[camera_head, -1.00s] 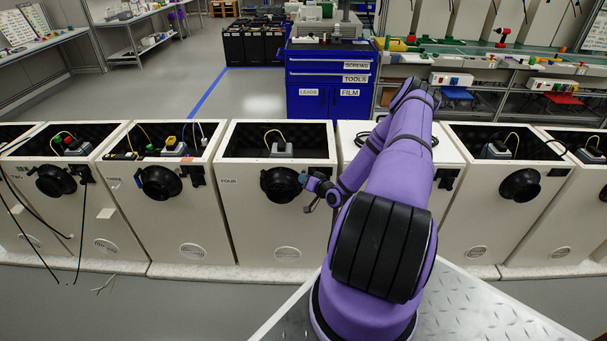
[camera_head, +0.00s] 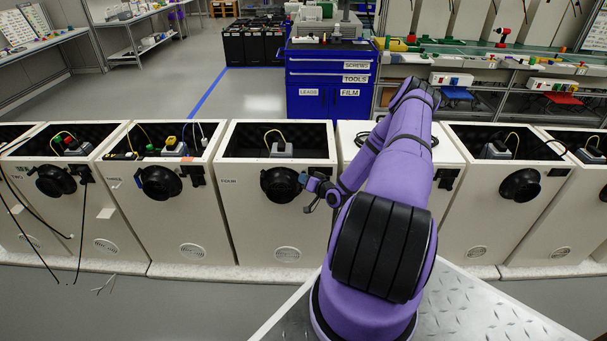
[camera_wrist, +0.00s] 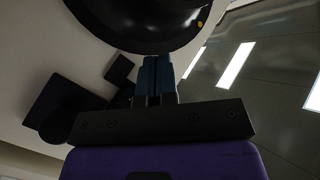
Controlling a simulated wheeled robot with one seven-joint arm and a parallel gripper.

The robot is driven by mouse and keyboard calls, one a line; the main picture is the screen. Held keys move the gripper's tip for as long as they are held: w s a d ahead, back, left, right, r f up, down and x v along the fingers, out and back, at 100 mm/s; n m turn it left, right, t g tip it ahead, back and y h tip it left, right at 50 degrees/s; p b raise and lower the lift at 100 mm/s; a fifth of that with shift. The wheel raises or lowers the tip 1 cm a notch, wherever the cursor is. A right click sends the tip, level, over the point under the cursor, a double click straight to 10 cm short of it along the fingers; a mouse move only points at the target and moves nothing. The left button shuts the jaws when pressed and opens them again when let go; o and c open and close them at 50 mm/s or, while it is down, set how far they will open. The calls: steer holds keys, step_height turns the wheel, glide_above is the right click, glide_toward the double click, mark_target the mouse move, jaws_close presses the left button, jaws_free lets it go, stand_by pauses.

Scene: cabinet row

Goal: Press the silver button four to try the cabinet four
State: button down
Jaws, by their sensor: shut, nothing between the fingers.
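Cabinet four (camera_head: 241,203) is a white open-topped box with the label "FOUR" on its front. A black round part (camera_head: 281,184) sits high on that front. My purple arm reaches over from the right, and my gripper (camera_head: 304,181) is at the right edge of the round part. In the wrist view my gripper (camera_wrist: 157,64) is shut and empty, its blue-grey fingertips at the rim of a large black round part (camera_wrist: 150,35). I cannot tell whether they touch it. No silver button can be made out; the arm's end covers part of the cabinet's upper right front.
Cabinet three (camera_head: 170,220) stands to the left, and another white cabinet (camera_head: 490,215) stands to the right beyond my arm. Black leads (camera_head: 40,250) hang at the far left. A blue drawer unit (camera_head: 330,80) stands behind. Open floor lies at the back left.

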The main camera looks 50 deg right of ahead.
steer(key=shift+s+a, duration=0.35)
steer(key=shift+a, duration=0.05)
steer(key=shift+s+a, duration=1.65)
steer(key=shift+a, duration=0.3)
steer(key=shift+w+r, duration=0.1)
